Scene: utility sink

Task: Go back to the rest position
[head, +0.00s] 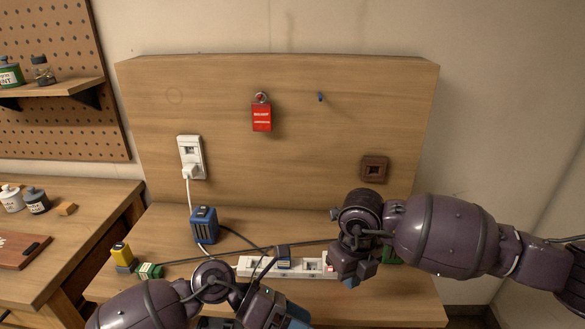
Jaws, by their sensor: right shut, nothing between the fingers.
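My right arm comes in from the right, and its purple gripper (354,272) points down just above the bench at the right end of the white power strip. Its fingers are shut and empty. My left gripper (272,308) is low at the bottom edge, in front of the strip. Its fingertips are not clear, so I cannot tell whether it is open. The white power strip (262,268) lies on the bench, partly hidden by both arms. A dark plug (284,255) sits at its middle.
A blue adapter box (204,226), a yellow item (122,254) and a green-and-white item (150,271) stand at left. The back panel holds a white outlet (190,153) with a plugged cord, a red tag (262,118), a blue peg (320,97) and a brown socket (374,168).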

